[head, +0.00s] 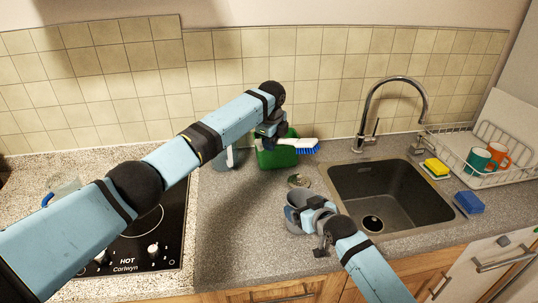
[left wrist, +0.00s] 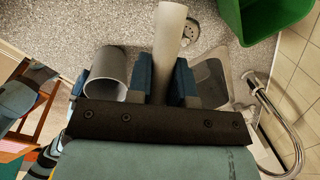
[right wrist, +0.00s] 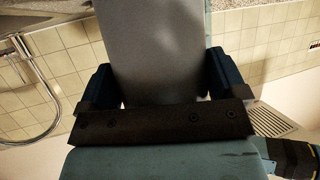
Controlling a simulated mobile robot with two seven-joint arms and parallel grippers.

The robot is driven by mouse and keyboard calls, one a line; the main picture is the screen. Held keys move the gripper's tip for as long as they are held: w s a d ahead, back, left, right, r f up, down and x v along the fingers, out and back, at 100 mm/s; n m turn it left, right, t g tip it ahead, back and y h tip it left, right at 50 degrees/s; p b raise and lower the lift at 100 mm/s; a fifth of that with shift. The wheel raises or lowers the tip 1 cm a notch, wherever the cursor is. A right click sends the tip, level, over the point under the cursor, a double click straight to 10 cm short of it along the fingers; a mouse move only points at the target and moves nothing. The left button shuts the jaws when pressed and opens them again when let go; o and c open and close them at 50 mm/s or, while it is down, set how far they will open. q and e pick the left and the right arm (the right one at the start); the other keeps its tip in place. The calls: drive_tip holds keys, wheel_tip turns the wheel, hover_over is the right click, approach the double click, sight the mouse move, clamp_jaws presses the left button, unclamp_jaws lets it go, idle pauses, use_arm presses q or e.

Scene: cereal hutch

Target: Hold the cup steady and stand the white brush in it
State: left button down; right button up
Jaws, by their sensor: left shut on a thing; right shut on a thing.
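My left gripper (head: 270,132) is shut on the white brush (head: 296,142), near the green tub. The brush lies roughly level, its blue bristles pointing down and to the right. In the left wrist view its white shaft (left wrist: 169,35) sits between the fingers (left wrist: 161,80). My right gripper (head: 318,215) is shut on the grey cup (head: 292,216) at the counter's front, left of the sink. The cup's wall (right wrist: 152,45) fills the space between the fingers in the right wrist view. The cup (left wrist: 109,70) also shows in the left wrist view, apart from the brush.
The green tub (head: 268,158) stands at the back by the tiled wall, with a grey-blue container (head: 222,160) to its left. A small round item (head: 299,181) lies between tub and cup. The sink (head: 390,190) and dish rack (head: 490,178) are right, the black hob (head: 145,235) left.

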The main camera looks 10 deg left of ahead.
use_arm(q)
drive_tip(key=d+r+m+t+h, duration=0.4)
drive_tip(key=r+m+t+h, duration=0.65)
drive_tip(key=m, duration=0.95)
drive_tip(key=s+d+r+m+g+h, duration=0.2)
drive_tip(key=s+d+m+g+h, duration=0.3)
drive_tip(key=s+m+g+h, duration=0.6)
wheel_tip(320, 180, down, 14)
drive_tip(key=s+n+t+h, duration=0.1)
drive_tip(key=shift+s+d+f+t+h, duration=0.15)
drive_tip(key=shift+d+t+h, duration=0.1)
drive_tip(key=shift+t+h, duration=0.1)
